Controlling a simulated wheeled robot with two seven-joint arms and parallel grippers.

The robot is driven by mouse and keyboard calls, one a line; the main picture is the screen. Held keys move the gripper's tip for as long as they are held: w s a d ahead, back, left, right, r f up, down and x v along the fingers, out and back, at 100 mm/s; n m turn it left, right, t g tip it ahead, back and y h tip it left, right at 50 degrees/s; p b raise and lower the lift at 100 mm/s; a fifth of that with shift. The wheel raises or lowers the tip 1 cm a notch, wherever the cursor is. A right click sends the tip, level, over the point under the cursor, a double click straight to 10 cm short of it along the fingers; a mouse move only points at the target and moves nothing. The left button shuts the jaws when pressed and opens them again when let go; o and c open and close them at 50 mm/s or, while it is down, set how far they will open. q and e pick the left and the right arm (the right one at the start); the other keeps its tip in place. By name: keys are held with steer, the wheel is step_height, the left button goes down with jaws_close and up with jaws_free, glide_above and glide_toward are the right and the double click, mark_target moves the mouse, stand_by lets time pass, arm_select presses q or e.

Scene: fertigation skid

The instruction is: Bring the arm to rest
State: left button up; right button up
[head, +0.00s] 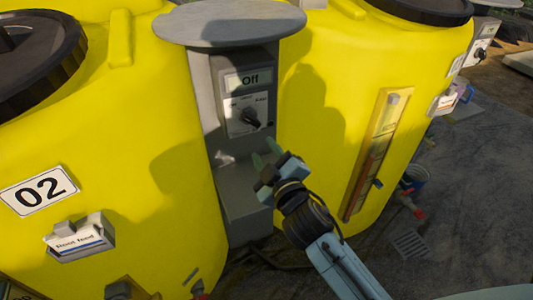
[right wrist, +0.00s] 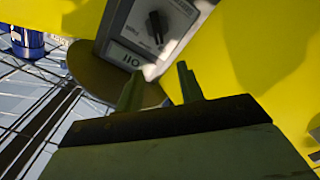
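My right gripper (head: 265,153) is in front of the grey control post between two yellow tanks, a little below the rotary knob (head: 250,117). Its two greenish fingers are apart with nothing between them. In the right wrist view the open fingers (right wrist: 158,88) point toward the control panel, and the knob (right wrist: 155,27) shows beyond them, clear of the fingertips. My left gripper shows in neither view.
The left yellow tank (head: 130,150) carries a "02" label (head: 39,190) and a "Root feed" card holder (head: 79,238). The right yellow tank (head: 310,120) has a level gauge (head: 377,150). A round grey top (head: 230,22) caps the post.

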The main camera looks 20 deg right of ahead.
stand_by(0.4)
steer(key=s+d+f+m+g, duration=0.1)
steer(key=s+f+g, duration=0.25)
steer(key=f, duration=0.85)
steer(key=s+d+f+m+g, duration=0.1)
steer(key=s+f+g, duration=0.3)
steer(key=f, duration=0.8)
steer(key=s+d+f+m+g, duration=0.15)
steer(key=s+f, duration=0.35)
steer(key=f, duration=0.7)
steer(key=s+d+f+m+g, duration=0.1)
steer(key=s+f+g, duration=0.1)
steer(key=s+f, duration=0.4)
steer(key=s+d+f+m+g, duration=0.1)
steer(key=s+f, duration=0.4)
steer(key=s, duration=1)
steer(key=s+d+f+m+g, duration=0.1)
steer(key=s+f+g, duration=0.4)
steer(key=s, duration=0.6)
steer(key=shift+s+d+f+m+h, duration=0.15)
steer(key=shift+d+f+m+h, duration=0.2)
steer(key=shift+d+f, duration=0.4)
